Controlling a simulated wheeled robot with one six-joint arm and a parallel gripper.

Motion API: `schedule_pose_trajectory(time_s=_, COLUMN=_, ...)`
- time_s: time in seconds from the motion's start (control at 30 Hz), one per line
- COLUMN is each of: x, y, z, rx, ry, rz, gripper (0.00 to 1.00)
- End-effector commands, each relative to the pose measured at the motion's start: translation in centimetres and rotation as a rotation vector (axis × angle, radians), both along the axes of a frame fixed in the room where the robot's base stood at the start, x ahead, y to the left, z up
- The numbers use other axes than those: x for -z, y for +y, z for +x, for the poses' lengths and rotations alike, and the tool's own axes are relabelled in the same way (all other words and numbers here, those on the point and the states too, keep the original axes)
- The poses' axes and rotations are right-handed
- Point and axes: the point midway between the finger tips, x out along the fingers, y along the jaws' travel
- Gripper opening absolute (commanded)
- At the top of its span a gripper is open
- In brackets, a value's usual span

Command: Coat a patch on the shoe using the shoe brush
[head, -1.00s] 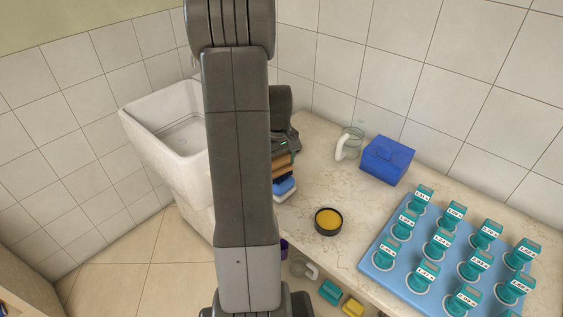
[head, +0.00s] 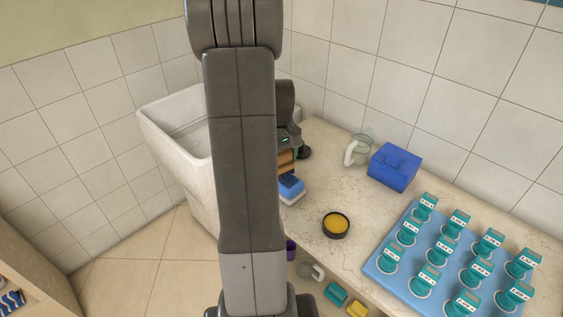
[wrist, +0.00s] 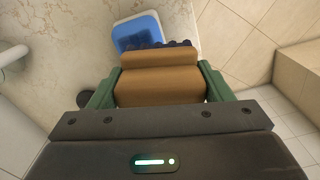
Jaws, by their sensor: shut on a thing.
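My gripper (wrist: 158,90) is shut on the shoe brush (wrist: 160,84), a tan wooden block between its green fingers. Dark bristles (wrist: 178,44) show at the brush's far edge in the wrist view. In the head view, my arm hides part of the gripper, and only a tan strip of the brush (head: 287,160) shows beside it. The brush is over the counter near its front edge, close to a blue block with a white base (head: 291,186). I cannot tell whether the bristles touch anything. No shoe can be made out.
A dark tin of yellow paste (head: 335,224) stands right of the arm. A glass jug (head: 359,150), a blue box (head: 395,167) and a blue tray of teal-topped items (head: 385,262) are farther right. A white sink (head: 168,143) is left. A dark round thing (head: 305,153) sits near the gripper.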

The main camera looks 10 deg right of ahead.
Motion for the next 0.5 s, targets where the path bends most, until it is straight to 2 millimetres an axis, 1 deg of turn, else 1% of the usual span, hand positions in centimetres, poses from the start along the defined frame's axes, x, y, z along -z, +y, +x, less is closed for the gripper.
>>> schedule_pose_trajectory(time_s=0.03, x=-0.9, y=0.1, z=0.0, rx=0.000, ry=-0.001, rz=-0.001, gripper=0.48)
schedule_pose_trajectory(time_s=0.2, x=-2.2, y=0.3, z=-0.1, rx=0.000, ry=-0.002, rz=0.000, gripper=0.48)
schedule_pose_trajectory(time_s=0.3, x=-2.6, y=0.4, z=-0.1, rx=0.001, ry=-0.001, rz=-0.001, gripper=0.48)
schedule_pose_trajectory(time_s=0.5, x=-2.5, y=0.4, z=-0.1, rx=0.001, ry=-0.001, rz=-0.001, gripper=0.48)
